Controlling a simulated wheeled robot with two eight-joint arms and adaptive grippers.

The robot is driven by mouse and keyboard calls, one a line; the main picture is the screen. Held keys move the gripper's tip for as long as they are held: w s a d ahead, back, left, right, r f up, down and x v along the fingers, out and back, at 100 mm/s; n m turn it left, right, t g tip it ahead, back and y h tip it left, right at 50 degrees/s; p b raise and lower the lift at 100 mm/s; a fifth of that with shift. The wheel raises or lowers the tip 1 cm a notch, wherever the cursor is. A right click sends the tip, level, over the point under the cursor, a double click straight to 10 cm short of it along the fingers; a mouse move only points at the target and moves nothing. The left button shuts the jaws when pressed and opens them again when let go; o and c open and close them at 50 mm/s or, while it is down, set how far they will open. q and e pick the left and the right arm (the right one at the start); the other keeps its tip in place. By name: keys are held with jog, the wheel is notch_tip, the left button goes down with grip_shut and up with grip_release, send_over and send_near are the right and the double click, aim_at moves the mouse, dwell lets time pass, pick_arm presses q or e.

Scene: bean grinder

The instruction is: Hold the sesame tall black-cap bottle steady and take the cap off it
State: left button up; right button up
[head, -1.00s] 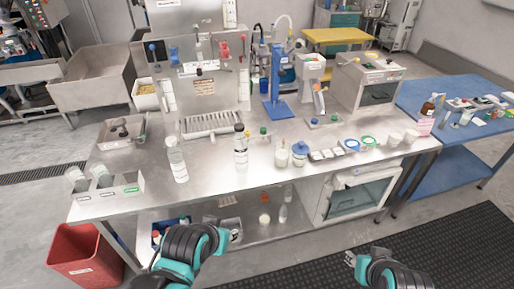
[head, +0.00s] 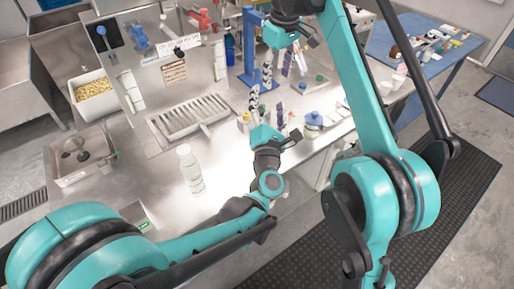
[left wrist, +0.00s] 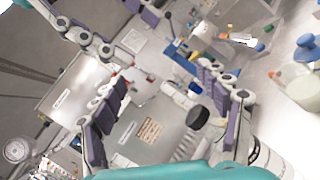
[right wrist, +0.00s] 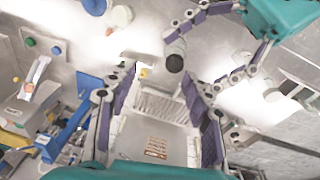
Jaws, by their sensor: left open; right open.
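The tall bottle's black cap (right wrist: 175,63) shows in the right wrist view, with part of the bottle visible behind it. The cap (left wrist: 198,117) also shows in the left wrist view, near one finger. In the head view the bottle is mostly hidden by my grippers. My left gripper (head: 267,98) is open, low at the bottle, its fingers on either side of it in the right wrist view. My right gripper (head: 278,72) is open and points down from above; the cap lies ahead of its spread fingers. I cannot tell whether any finger touches the bottle.
A clear white-capped bottle (head: 190,170) stands upright left of my left gripper. A blue-lidded jar (head: 314,120) stands to the right. A slatted drain tray (head: 190,117) lies behind, and a blue stand (head: 249,45) rises at the back. My two grippers are close together.

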jog(key=a+f+n, duration=0.1)
jog(key=w+a+f+n+g+b, duration=0.1)
jog(key=a+f, duration=0.1)
jog(key=w+a+f+n, duration=0.1)
jog(key=a, duration=0.1)
jog(key=shift+f+g, duration=0.35)
jog(key=shift+g, duration=0.05)
pick_arm(q)
notch_tip(320, 180, down, 15)
jog(key=s+n+g+y, duration=0.2)
jog(key=n+g+y, duration=0.35)
jog(key=n, duration=0.75)
pick_arm(e)
jog(key=shift+s+a+f, duration=0.1)
jog(key=shift+a, duration=0.05)
pick_arm(q)
jog(key=w+a+t+y, duration=0.1)
jog(key=w+a+t, duration=0.1)
jog(key=w, duration=0.5)
jog(key=shift+a+f, duration=0.2)
jog(key=shift+a, duration=0.3)
jog(key=shift+y, duration=0.25)
jog(key=c, duration=1.7)
grip_shut()
